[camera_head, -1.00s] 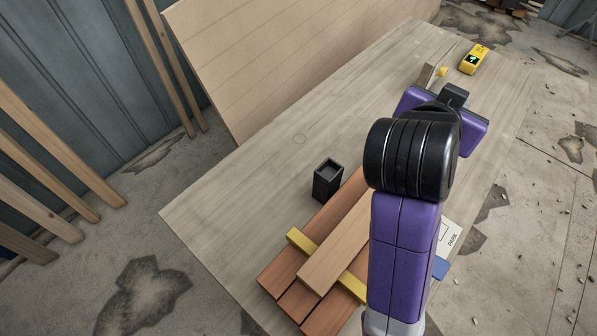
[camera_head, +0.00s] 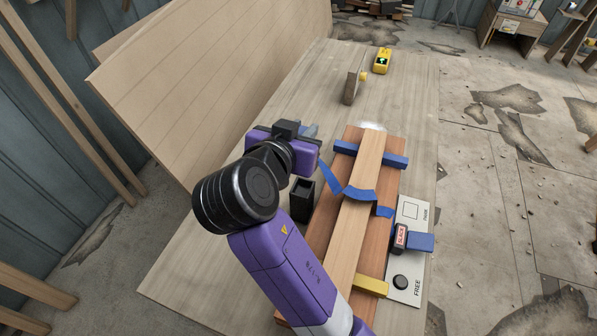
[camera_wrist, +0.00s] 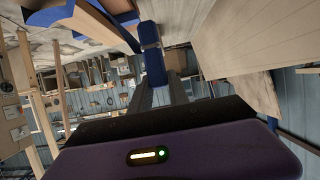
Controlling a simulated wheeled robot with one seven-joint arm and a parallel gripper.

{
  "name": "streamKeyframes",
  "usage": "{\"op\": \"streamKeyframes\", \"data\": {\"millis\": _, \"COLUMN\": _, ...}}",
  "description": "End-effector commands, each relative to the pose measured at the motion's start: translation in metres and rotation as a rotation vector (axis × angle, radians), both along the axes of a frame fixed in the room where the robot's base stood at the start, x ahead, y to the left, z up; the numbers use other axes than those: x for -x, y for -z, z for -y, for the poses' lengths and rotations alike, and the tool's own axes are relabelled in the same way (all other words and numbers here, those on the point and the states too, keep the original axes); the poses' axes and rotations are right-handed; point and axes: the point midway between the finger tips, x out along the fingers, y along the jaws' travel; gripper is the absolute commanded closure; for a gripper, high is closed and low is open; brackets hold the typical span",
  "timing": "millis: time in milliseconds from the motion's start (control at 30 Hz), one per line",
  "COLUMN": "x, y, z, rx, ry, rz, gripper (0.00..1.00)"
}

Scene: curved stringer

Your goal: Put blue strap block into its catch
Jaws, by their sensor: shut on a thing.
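My gripper (camera_head: 309,131) is left of the boards and above the table, pointing away from me. It is shut on the blue strap block (camera_wrist: 154,66), seen ahead of the purple gripper body in the wrist view. The blue strap (camera_head: 360,194) runs from near my gripper down and across the top board. An open-topped black box (camera_head: 302,212), which looks like the catch, stands upright left of the boards, below and nearer than my gripper. The block is apart from this box. The exact finger contact is hidden in the head view.
The stacked boards (camera_head: 352,235) carry a blue crossbar (camera_head: 345,148) and a yellow one (camera_head: 371,286). A white panel (camera_head: 411,208) marked PARK and FREE, with a SLACK tag (camera_head: 400,237), is at right. A wooden post (camera_head: 349,88) and yellow device (camera_head: 382,61) stand farther back.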

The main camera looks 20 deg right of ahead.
Motion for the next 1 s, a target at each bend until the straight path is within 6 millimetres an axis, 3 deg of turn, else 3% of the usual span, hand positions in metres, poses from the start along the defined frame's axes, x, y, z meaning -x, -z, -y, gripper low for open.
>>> {"op": "streamKeyframes", "data": {"millis": 100, "x": 0.001, "y": 0.03, "z": 0.0, "rx": 0.004, "ry": -0.002, "rz": -0.006, "gripper": 1.0}}
{"op": "streamKeyframes", "data": {"millis": 300, "x": 0.001, "y": 0.066, "z": 0.0, "rx": 0.002, "ry": -0.001, "rz": -0.002, "gripper": 1.0}}
{"op": "streamKeyframes", "data": {"millis": 533, "x": 0.0, "y": 0.084, "z": 0.0, "rx": 0.0, "ry": -0.001, "rz": 0.0, "gripper": 1.0}}
{"op": "streamKeyframes", "data": {"millis": 800, "x": 0.0, "y": 0.118, "z": 0.0, "rx": 0.0, "ry": -0.001, "rz": 0.0, "gripper": 1.0}}
{"op": "streamKeyframes", "data": {"millis": 1000, "x": 0.0, "y": 0.121, "z": 0.0, "rx": 0.0, "ry": -0.001, "rz": 0.002, "gripper": 1.0}}
